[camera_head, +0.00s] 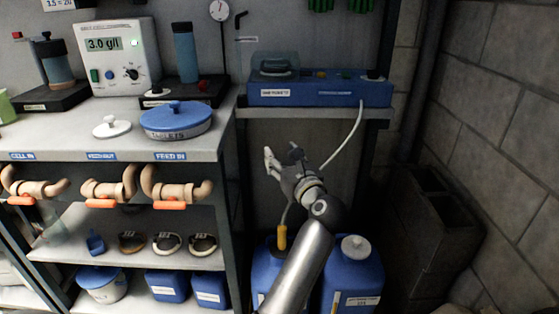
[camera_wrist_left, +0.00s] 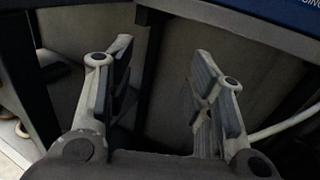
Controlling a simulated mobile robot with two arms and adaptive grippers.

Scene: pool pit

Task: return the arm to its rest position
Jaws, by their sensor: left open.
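My left gripper (camera_head: 283,161) is open and empty in the head view. It is in the air below the blue pump unit (camera_head: 320,92) and above the blue jugs. In the left wrist view its two fingers (camera_wrist_left: 160,85) stand apart with nothing between them. Behind them are a dark frame post and a grey panel. My left arm (camera_head: 300,265) reaches up from the bottom of the head view and hides part of the jugs. My right gripper is not in view.
A shelf unit (camera_head: 60,138) with pipes, valves and tubs stands at left. Two blue jugs (camera_head: 354,275) stand below my gripper. A white hose (camera_head: 349,137) hangs from the pump unit close to my gripper's right. Grey blocks (camera_head: 430,215) and a wall are at right.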

